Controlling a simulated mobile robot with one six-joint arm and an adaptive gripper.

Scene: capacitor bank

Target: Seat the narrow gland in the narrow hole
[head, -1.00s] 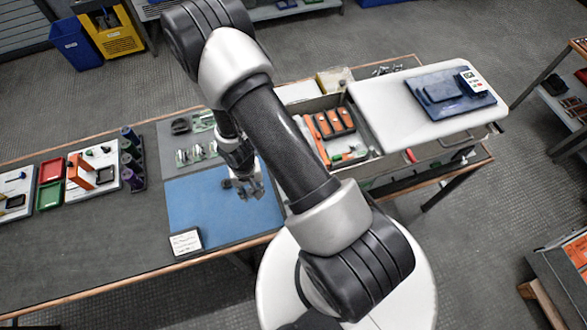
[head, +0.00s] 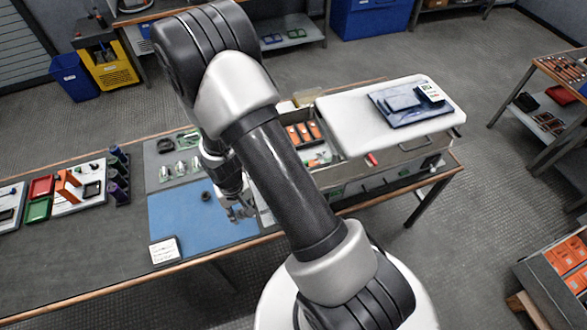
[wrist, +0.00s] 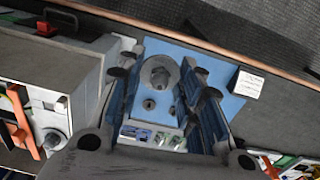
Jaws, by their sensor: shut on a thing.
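My gripper (head: 238,208) is over the right edge of the blue mat (head: 180,220) in the head view. In the wrist view its two fingers (wrist: 158,88) stand either side of a grey round piece (wrist: 160,73), and it is shut on this piece, which looks like the narrow gland. Two small dark round spots (wrist: 148,103) show below it between the fingers; I cannot tell whether they are holes or loose parts. A small dark round part (head: 205,196) lies on the mat left of my gripper. I cannot pick out the narrow hole.
A white card (head: 165,250) stands at the mat's front left corner. Metal parts (head: 180,168) lie behind the mat. Purple cylinders (head: 118,175) stand to the left. An open drawer with orange items (head: 303,134) and a white lid (head: 350,125) are to the right.

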